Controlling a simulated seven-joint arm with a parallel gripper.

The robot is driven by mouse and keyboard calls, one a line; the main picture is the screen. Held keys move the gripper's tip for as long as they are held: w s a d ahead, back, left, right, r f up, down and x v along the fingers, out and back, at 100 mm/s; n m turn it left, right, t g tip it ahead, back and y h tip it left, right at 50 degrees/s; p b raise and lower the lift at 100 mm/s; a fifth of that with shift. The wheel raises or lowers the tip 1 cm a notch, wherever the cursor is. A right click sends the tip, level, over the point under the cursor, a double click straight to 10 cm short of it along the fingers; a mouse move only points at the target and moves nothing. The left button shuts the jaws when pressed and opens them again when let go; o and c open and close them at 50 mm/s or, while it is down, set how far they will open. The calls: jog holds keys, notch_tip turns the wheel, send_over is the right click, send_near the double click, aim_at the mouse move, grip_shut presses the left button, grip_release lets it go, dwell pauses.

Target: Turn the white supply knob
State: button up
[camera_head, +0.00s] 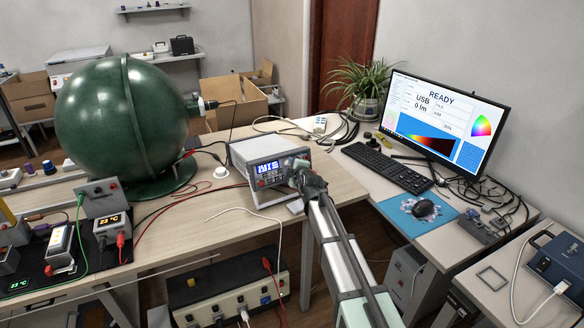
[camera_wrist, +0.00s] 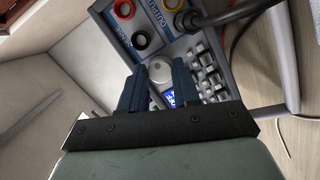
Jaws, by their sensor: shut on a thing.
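The power supply (camera_head: 262,152) is a light grey box with a lit blue display, standing near the front edge of the wooden bench. It also shows in the wrist view (camera_wrist: 205,45), turned sideways, with its display, keypad and coloured sockets. The white supply knob (camera_wrist: 159,69) is round and pale, on the front panel beside the display. My gripper (camera_wrist: 159,80) has its two dark blue fingers on either side of the knob, shut on it. In the head view my gripper (camera_head: 305,178) is at the right end of the supply's front, and the knob is hidden behind it.
A large green sphere (camera_head: 125,115) stands left of the supply. Red and white cables lie around the supply. Bare bench top (camera_head: 180,235) shows left of the supply.

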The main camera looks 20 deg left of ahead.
dwell(0.4)
jog(key=o, duration=1.1)
jog(key=shift+c, duration=0.2)
jog(key=shift+s, duration=0.1)
jog(key=v, duration=1.3)
jog(key=shift+s+d, duration=0.2)
jog(key=shift+d, duration=0.05)
jog(key=shift+r, duration=0.15)
